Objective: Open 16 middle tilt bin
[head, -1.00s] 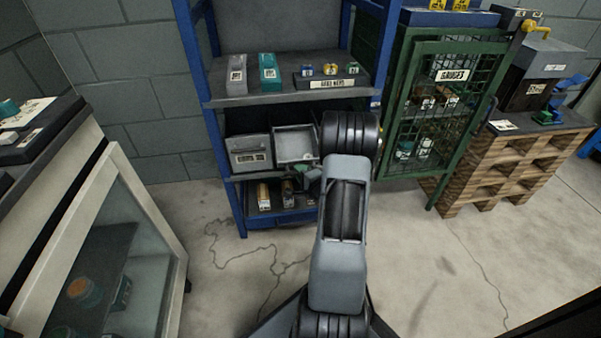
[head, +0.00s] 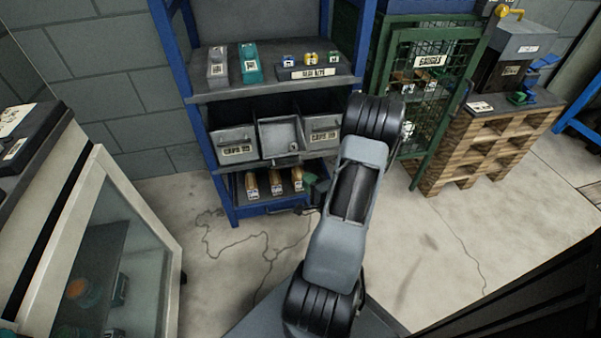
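Three grey tilt bins stand side by side on the middle shelf of the blue rack. The middle bin (head: 280,134) looks tipped forward, its pale inside and rim facing me, and no label shows on it. The left bin (head: 234,146) and right bin (head: 321,137) show front labels that seem to begin with "CAPS". My gripper (head: 311,188) is low in front of the rack, below the right bin and apart from the middle bin in the picture. My arm partly hides it, and its fingers are too small to read.
Several brass-coloured pieces (head: 276,182) lie on the rack's lower shelf. The upper shelf (head: 218,87) holds boxes and small blocks. A green mesh cage (head: 432,61) labelled GAUGES stands right, beside a wooden pallet stack (head: 487,137). A glass-fronted cabinet (head: 135,205) stands left. The floor between is clear.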

